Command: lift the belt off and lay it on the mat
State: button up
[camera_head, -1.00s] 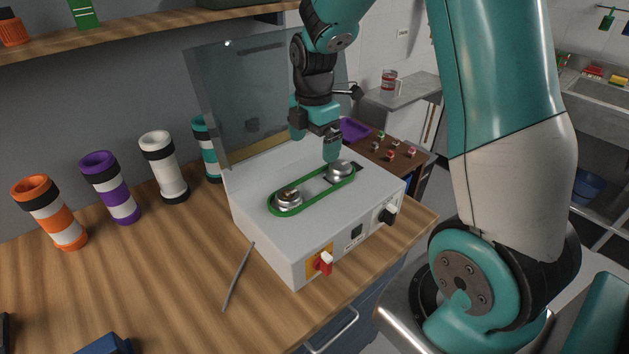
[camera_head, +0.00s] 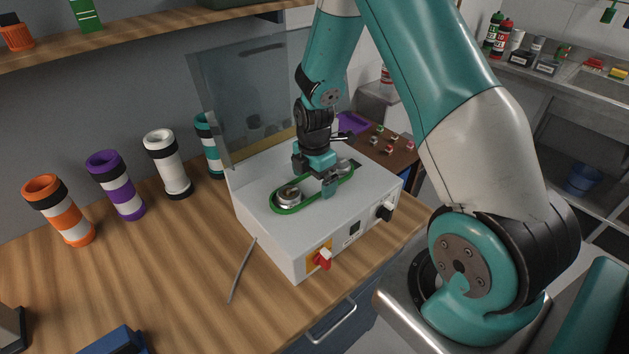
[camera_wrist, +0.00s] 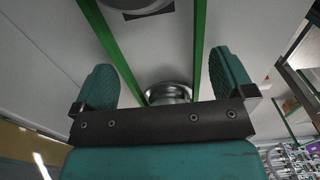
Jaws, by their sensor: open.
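The green belt (camera_head: 288,211) loops around two metal pulleys on top of a white machine (camera_head: 262,223). The near-left pulley (camera_head: 288,195) shows well; the far-right pulley (camera_head: 347,164) is partly hidden by my gripper. My gripper (camera_head: 316,179) is open and points down over the belt between the pulleys. In the wrist view, both runs of the belt (camera_wrist: 197,50) pass between the spread fingers of my gripper (camera_wrist: 164,75). Whether the fingers touch the belt I cannot tell. I cannot make out a mat.
The machine's clear cover (camera_head: 240,95) stands raised behind. A red switch (camera_head: 322,259) and a black knob (camera_head: 384,212) are on its front. A grey rod (camera_head: 241,270) lies on the bench to its left. Several striped tubes (camera_head: 115,185) stand along the wall.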

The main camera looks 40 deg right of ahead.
jog(key=c, duration=0.8)
jog(key=shift+r, duration=0.1)
